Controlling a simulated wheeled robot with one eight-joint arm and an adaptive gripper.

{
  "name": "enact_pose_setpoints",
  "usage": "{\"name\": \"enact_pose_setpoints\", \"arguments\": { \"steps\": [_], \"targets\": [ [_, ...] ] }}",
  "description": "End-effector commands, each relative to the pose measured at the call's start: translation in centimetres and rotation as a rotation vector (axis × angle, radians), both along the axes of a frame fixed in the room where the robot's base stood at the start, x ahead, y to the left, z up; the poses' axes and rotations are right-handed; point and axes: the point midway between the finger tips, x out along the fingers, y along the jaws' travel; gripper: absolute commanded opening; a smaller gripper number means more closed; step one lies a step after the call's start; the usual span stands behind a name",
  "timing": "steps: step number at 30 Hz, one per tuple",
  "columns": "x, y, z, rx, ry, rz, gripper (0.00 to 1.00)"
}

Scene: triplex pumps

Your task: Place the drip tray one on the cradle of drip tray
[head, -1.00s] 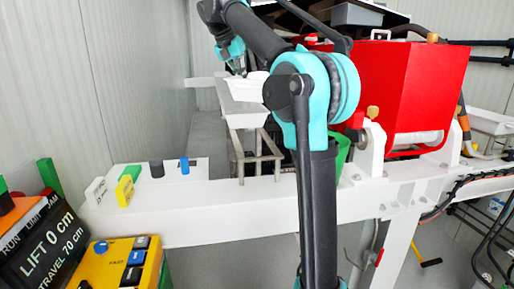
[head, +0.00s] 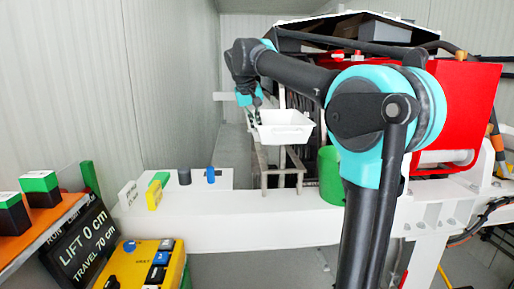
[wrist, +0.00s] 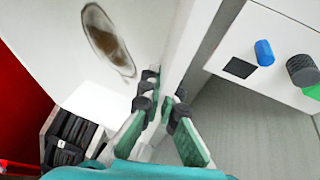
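The drip tray one, a white shallow tray (head: 285,128), hangs level at the end of my arm in the head view. My gripper (head: 257,115) is at its left rim. In the wrist view, the fingertips of my gripper (wrist: 166,88) are closed on either side of the white tray wall (wrist: 188,40). A brown oval stain shows on the tray's inside. The cradle, a grey metal frame (head: 265,180), stands below and behind the white beam's edge. The tray appears above it with a gap; the exact depth between them is unclear. The tray hides part of the frame.
A green bucket (head: 331,176) stands just right of the frame. A white beam (head: 240,220) runs across the front, with small yellow, green, dark and blue items on its left. A red housing (head: 460,110) fills the right. A yellow control box (head: 145,265) sits front left.

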Motion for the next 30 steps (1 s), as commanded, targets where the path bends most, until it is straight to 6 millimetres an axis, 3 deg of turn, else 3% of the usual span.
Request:
{"name": "enact_pose_setpoints", "arguments": {
  "steps": [4,13,19,30],
  "targets": [
    [0.0,0.0,-2.9,-0.001,0.000,0.000,0.00],
    [0.0,0.0,-5.2,-0.001,0.000,0.000,0.00],
    [0.0,0.0,-7.8,-0.001,0.000,0.000,0.00],
    [0.0,0.0,-8.3,0.000,0.000,-0.001,0.03]
  ]
}}
